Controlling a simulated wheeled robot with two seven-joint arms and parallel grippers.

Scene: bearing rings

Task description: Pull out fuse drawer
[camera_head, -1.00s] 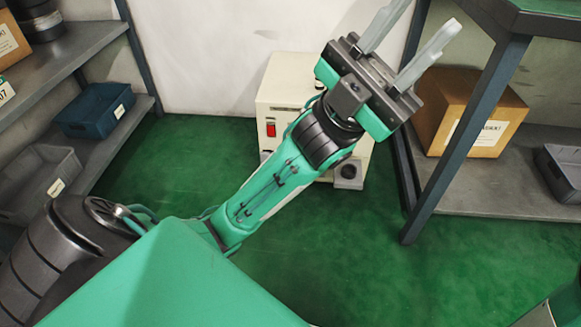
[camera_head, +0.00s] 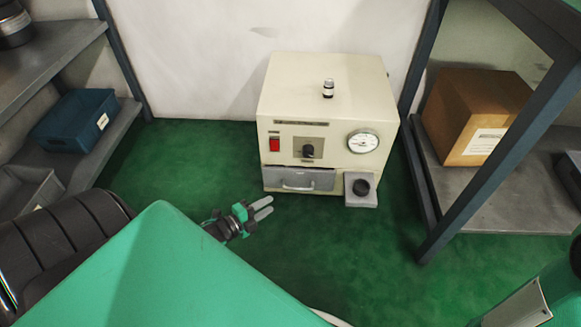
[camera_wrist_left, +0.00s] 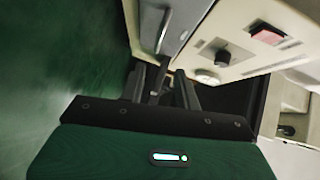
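A cream cabinet (camera_head: 330,95) stands on the green floor against the wall. Its grey drawer (camera_head: 325,181) sits low on the front left, with a pale bar handle (camera_head: 298,187) and a dark gap along its top edge. My left gripper (camera_head: 264,207) is low in front of the cabinet, left of and below the handle and apart from it. Its two fingers are spread with nothing between them. In the left wrist view the drawer (camera_wrist_left: 178,22) and its handle (camera_wrist_left: 163,31) lie beyond the dark fingers (camera_wrist_left: 163,84). My right gripper is out of view.
The cabinet front carries a red switch (camera_head: 275,145), a black knob (camera_head: 308,151) and a round gauge (camera_head: 362,141). A grey block with a black round part (camera_head: 361,189) juts out right of the drawer. Shelving flanks both sides; a carton (camera_head: 470,115) stands at right.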

